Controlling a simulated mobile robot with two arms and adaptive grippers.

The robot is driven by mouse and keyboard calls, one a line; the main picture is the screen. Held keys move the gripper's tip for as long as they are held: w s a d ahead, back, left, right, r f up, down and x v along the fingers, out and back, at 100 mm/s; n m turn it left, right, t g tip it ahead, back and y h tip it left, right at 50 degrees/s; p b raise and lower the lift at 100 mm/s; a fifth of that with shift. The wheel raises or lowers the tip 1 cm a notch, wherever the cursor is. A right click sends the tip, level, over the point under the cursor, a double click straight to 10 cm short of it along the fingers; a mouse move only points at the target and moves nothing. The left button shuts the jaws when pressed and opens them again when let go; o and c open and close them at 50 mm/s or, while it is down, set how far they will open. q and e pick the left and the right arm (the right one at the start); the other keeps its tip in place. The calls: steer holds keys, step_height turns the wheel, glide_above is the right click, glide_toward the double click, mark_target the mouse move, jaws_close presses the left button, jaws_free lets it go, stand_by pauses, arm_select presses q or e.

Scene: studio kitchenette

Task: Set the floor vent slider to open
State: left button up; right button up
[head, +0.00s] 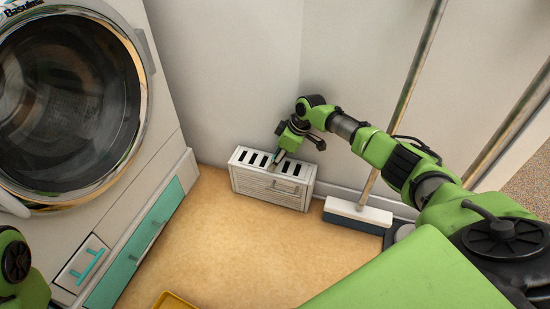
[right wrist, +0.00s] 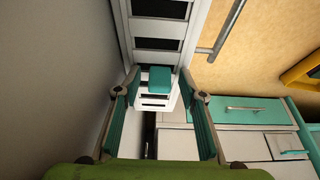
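The floor vent (head: 262,184) is a low white box against the wall in the head view, with dark slots along its top and a bar on its front. Its white slatted top (right wrist: 157,28) shows close up in the right wrist view. A teal slider knob (right wrist: 160,77) sits on that top. My right gripper (head: 276,160) reaches down to the vent top from the right. In the wrist view its fingers (right wrist: 162,92) are spread on either side of the knob, with gaps visible. My left gripper is not in view; only green arm parts show at lower left.
A washing machine (head: 66,105) stands at left, above a teal drawer (head: 140,245). A broom (head: 357,214) leans at the wall right of the vent. A yellow tray (head: 175,301) lies at the bottom edge. The floor before the vent is clear.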

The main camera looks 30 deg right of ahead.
steer(key=shift+a, duration=0.1)
steer(key=v, duration=1.2)
